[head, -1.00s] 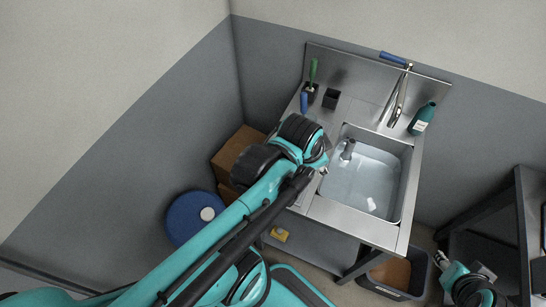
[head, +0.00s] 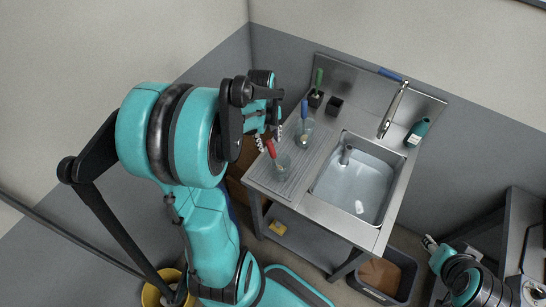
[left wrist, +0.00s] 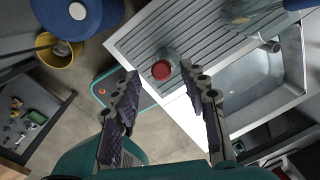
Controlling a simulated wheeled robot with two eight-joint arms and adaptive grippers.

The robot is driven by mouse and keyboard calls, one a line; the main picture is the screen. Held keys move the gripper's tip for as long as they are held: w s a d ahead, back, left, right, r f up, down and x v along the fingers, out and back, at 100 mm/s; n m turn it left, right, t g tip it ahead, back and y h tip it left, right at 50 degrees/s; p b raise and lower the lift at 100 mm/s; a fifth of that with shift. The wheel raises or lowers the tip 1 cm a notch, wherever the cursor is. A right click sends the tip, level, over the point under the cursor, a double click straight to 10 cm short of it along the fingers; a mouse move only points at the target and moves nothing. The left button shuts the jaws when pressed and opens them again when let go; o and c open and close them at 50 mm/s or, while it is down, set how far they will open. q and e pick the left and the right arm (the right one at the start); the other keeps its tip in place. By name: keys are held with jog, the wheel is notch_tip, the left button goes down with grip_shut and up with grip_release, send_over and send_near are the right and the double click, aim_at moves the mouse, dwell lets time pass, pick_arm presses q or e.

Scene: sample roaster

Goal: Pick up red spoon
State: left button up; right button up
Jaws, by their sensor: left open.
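The red spoon (head: 271,149) leans in a clear glass (head: 283,166) on the ribbed drainboard left of the sink. In the left wrist view, its red handle end (left wrist: 161,70) points toward the camera. My left gripper (head: 268,138) is open above the spoon. In the left wrist view, my left gripper's fingers (left wrist: 159,73) stand either side of the handle end, with gaps on both sides. My right gripper (head: 430,243) is low at the right, away from the sink; its jaws are too small to judge.
A second glass (head: 304,138) with a blue-handled tool (head: 304,109) stands behind the spoon's glass. Dark holders, one with a green-handled tool (head: 319,78), stand at the back. The water-filled basin (head: 357,182) lies right of the drainboard, with a teal bottle (head: 417,131) beyond.

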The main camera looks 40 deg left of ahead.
aim_at(272, 149)
pick_arm(q)
jog(key=f, duration=0.2)
jog(key=f+b, duration=0.1)
jog(key=f, duration=0.1)
jog(key=shift+w+d, duration=0.2)
jog(key=shift+d, duration=0.2)
jog(key=shift+f, duration=0.55)
jog(key=shift+r, duration=0.1)
grip_shut()
